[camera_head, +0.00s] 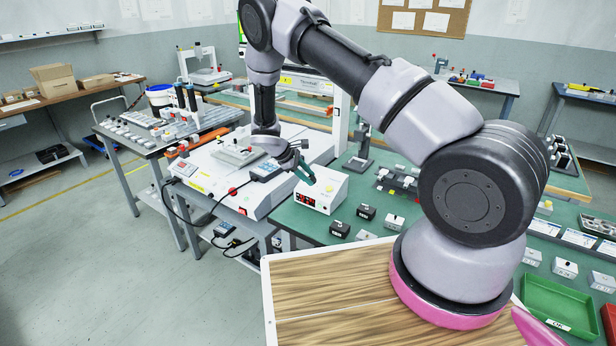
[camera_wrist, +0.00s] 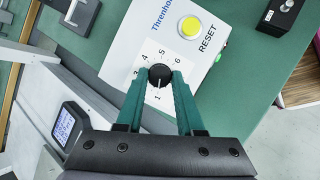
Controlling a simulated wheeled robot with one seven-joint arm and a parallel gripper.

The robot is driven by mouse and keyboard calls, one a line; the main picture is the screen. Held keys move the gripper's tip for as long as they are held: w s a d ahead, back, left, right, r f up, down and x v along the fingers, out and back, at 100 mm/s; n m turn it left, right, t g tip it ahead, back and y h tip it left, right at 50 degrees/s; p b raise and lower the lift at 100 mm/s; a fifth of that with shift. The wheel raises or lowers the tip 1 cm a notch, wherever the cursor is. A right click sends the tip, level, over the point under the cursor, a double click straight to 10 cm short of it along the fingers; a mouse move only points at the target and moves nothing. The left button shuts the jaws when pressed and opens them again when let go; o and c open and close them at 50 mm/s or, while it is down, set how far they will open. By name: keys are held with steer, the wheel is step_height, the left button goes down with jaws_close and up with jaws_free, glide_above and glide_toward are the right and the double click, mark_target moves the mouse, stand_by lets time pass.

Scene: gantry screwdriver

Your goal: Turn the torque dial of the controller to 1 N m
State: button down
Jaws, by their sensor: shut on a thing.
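The controller (camera_head: 322,196) is a white box with a red display and a yellow button, on the green bench. In the wrist view its white face (camera_wrist: 143,42) carries a round black torque dial (camera_wrist: 160,75), ringed by printed numbers. The 1 is at the lower side and 3 to 6 run over the top; the 2 is hidden by a finger. A pale mark on the dial seems to point toward the 1. My gripper (camera_wrist: 160,79) has its teal fingers shut on the dial from both sides. In the head view my gripper (camera_head: 303,172) is at the controller's top.
The yellow RESET button (camera_wrist: 189,26) and a small green light are beside the dial. A grey device with a screen (camera_wrist: 67,126) is at lower left in the wrist view. Small black blocks (camera_head: 366,212) stand right of the controller. A white gantry machine (camera_head: 225,175) stands left.

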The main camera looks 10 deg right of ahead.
steer(key=shift+n, duration=0.4)
steer(key=c, duration=0.5)
jaws_free()
steer(key=v, duration=1)
steer(key=shift+s+a+r, duration=0.15)
steer(key=shift+a+r, duration=0.1)
steer(key=shift+r, duration=0.05)
